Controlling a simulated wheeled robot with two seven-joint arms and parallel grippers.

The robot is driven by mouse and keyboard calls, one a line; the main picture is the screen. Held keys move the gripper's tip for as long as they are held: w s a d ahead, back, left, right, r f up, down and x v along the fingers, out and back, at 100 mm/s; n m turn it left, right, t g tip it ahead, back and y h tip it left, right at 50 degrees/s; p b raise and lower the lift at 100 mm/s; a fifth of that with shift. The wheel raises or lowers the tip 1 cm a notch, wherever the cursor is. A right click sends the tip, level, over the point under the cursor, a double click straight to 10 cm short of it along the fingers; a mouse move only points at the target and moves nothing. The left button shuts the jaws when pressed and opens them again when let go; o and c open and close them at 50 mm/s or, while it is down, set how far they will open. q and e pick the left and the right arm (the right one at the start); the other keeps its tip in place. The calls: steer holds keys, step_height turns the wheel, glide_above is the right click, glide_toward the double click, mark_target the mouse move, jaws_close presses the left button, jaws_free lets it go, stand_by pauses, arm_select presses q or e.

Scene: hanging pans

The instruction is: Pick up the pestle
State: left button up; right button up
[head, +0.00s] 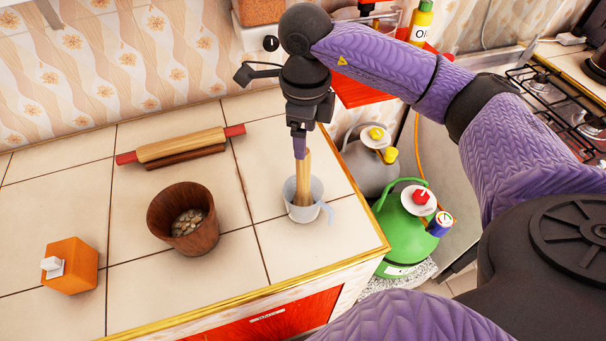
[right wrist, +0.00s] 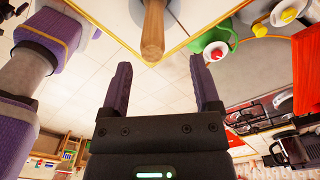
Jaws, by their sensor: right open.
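The pestle (head: 303,183) is a light wooden stick standing in a white mug (head: 290,209) near the counter's right edge. My right gripper (head: 300,152) points down at the pestle's upper end. In the right wrist view the right gripper (right wrist: 160,64) is open, and the pestle's rounded end (right wrist: 152,45) shows in line with the gap between its two fingers, near the tips. I cannot tell whether a finger touches it. The pestle's lower end is hidden in the mug. My left gripper is not in view.
A wooden mortar (head: 183,220), an orange box (head: 70,265) and a rolling pin (head: 180,146) stand or lie left of the mug. Green (head: 402,238) and grey (head: 368,168) gas bottles are beyond the counter's right edge. Bare tiles lie between the objects.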

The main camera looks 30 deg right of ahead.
glide_above(303, 183)
steer(key=w, duration=0.1)
steer(key=f, duration=0.6)
steer(key=shift+d, duration=0.4)
steer(key=shift+r, duration=0.1)
jaws_close()
